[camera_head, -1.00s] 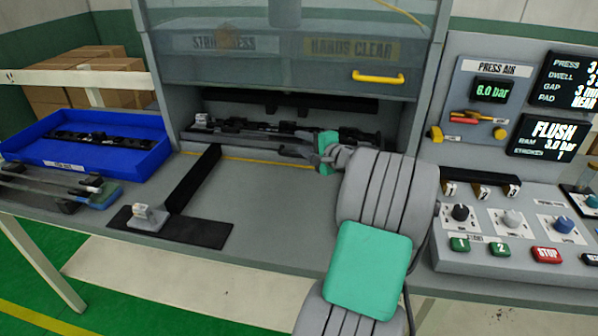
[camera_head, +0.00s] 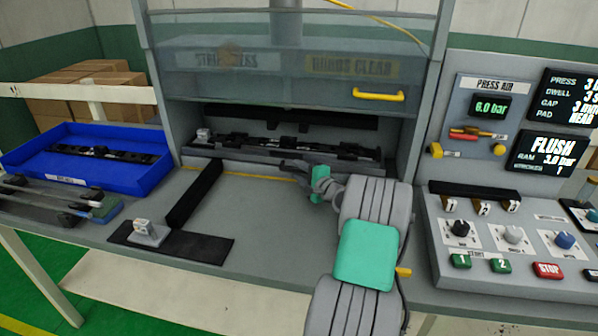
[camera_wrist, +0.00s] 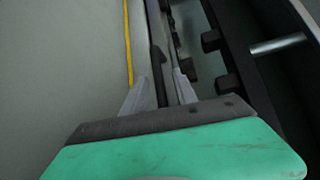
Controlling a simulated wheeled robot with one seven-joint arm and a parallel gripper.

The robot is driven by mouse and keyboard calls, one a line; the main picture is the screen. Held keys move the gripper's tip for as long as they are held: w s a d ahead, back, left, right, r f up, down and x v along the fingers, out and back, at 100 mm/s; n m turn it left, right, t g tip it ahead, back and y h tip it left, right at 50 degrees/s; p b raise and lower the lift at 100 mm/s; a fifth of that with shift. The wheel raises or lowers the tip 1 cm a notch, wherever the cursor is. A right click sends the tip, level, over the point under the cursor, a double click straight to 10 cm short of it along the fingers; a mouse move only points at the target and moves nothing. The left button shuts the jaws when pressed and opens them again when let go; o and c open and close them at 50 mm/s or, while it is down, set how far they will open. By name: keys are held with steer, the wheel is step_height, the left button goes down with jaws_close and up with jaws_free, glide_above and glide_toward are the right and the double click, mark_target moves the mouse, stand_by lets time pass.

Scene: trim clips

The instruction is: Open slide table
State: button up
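The slide table (camera_head: 215,155) is the grey plate at the press opening, carrying a long black fixture with a trim part (camera_head: 290,147). It sits inside the press. My gripper (camera_head: 284,164) is at its front edge, right of centre. In the wrist view my gripper (camera_wrist: 162,88) has its two light fingers apart, with a thin dark bar (camera_wrist: 158,62) running between them. A gap seems to remain beside the bar, so I see no firm hold. The fixture's black blocks (camera_wrist: 220,62) lie to the right of the fingers.
The press guard with a yellow handle (camera_head: 378,95) is raised above the opening. A blue tray (camera_head: 140,177) stands at left, a control panel (camera_head: 450,275) at right. Bench front centre is clear.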

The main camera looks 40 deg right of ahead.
jaws_close()
stand_by(0.3)
steer(key=shift+a, duration=0.1)
stand_by(1.0)
